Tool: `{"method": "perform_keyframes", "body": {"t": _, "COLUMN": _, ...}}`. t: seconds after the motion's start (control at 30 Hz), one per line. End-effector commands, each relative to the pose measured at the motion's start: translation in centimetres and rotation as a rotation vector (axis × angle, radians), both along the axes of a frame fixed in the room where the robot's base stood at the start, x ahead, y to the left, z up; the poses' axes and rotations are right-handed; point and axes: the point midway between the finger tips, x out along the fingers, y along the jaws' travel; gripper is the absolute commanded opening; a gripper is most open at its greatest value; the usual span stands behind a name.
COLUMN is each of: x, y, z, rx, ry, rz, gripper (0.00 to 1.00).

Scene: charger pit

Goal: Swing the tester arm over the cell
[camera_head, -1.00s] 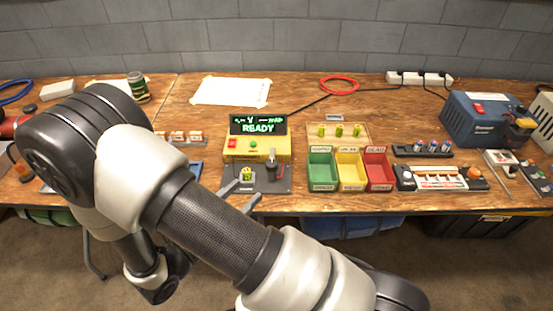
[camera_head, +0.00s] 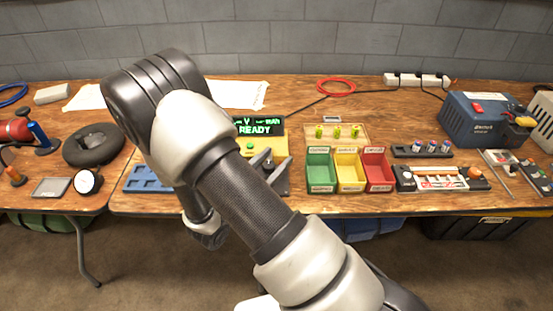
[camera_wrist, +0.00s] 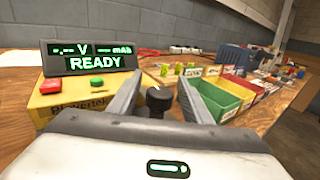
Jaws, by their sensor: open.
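The tester (camera_head: 245,146) is a yellow box whose display reads READY; in the wrist view its box (camera_wrist: 60,103) has a red button and a green button. The tester arm's black knob (camera_wrist: 157,100) stands upright right of the box, and it also shows in the head view (camera_head: 267,160). My gripper (camera_wrist: 162,82) is open, with a finger on each side of the knob as seen from the wrist; I cannot tell whether they touch it. In the head view my gripper (camera_head: 272,162) is partly behind my arm. The cell in the tester is hidden.
Green, yellow and red bins (camera_head: 350,172) stand close to the right. Several green cells stand in a wooden rack (camera_head: 352,128) behind them. A blue tray (camera_head: 146,180) lies to the left. A red cable loop (camera_head: 336,86) lies at the back.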

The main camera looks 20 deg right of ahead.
Motion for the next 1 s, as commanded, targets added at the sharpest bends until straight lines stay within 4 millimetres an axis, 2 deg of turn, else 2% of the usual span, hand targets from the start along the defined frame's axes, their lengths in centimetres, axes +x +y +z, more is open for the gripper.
{"method": "perform_keyframes", "body": {"t": 0.13, "x": 0.72, "y": -0.83, "z": 0.01, "rx": 0.001, "ry": -0.001, "rz": -0.001, "gripper": 0.45}}
{"method": "perform_keyframes", "body": {"t": 0.43, "x": 0.9, "y": -1.0, "z": 0.04, "rx": 0.001, "ry": -0.001, "rz": 0.0, "gripper": 0.45}}
{"method": "perform_keyframes", "body": {"t": 0.47, "x": 0.9, "y": -1.0, "z": 0.04, "rx": 0.001, "ry": -0.001, "rz": 0.0, "gripper": 0.41}}
{"method": "perform_keyframes", "body": {"t": 0.7, "x": 0.88, "y": -0.97, "z": 0.03, "rx": 0.001, "ry": -0.001, "rz": 0.0, "gripper": 0.01}}
{"method": "perform_keyframes", "body": {"t": 1.0, "x": 0.85, "y": -0.9, "z": 0.03, "rx": 0.001, "ry": -0.001, "rz": 0.002, "gripper": 0.0}}
